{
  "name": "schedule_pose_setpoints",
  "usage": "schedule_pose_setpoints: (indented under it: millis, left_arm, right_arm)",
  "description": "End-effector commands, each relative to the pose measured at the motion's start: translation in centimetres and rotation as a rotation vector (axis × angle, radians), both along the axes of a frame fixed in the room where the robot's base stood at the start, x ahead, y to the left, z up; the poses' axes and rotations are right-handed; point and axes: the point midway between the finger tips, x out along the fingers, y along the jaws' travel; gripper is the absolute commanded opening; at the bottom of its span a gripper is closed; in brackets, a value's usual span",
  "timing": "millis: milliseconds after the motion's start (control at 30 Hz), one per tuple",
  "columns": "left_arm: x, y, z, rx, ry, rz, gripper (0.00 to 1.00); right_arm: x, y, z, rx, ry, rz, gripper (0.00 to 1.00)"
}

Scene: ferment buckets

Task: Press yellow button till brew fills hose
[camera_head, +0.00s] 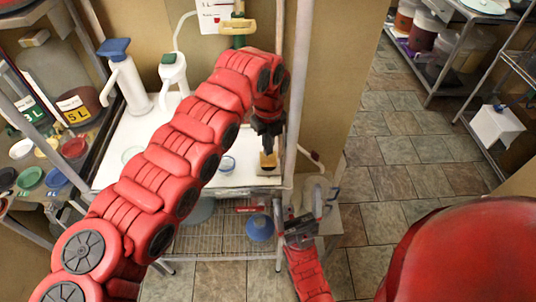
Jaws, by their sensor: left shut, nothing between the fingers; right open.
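My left gripper (267,146) points down at the right end of the white shelf. It is shut and empty, with its tips right over a small yellow-tan block (268,162). This block may carry the yellow button; I cannot tell if the tips touch it. A thin white hose (177,32) rises in an arch from a white device with a green top (172,72). I cannot see brew in the hose. My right gripper (305,200) is open and empty, lower down beside the shelf's right front post.
A white pump bottle with a blue head (122,72) stands at the shelf's left. A blue round container (260,227) is on the wire rack below. Jars labelled 3L and 5L (74,108) stand at left.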

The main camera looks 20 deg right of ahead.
Motion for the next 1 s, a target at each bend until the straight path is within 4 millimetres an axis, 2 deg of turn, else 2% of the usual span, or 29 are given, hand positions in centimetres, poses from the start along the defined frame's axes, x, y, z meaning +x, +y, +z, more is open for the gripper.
schedule_pose_setpoints:
  millis: [367, 800, 1000]
  left_arm:
    - [0.0, 0.0, 0.3, -0.001, -0.001, 0.0, 0.0]
    - [0.0, 0.0, 4.7, -0.002, -0.001, 0.0, 0.0]
    - [0.0, 0.0, 5.0, -0.001, 0.0, 0.0, 0.0]
  right_arm:
    - [0.0, 0.0, 0.1, 0.0, 0.0, 0.0, 0.88]
    - [0.0, 0.0, 1.3, 0.0, 0.0, 0.0, 0.88]
    - [0.0, 0.0, 1.3, 0.0, 0.0, 0.0, 0.88]
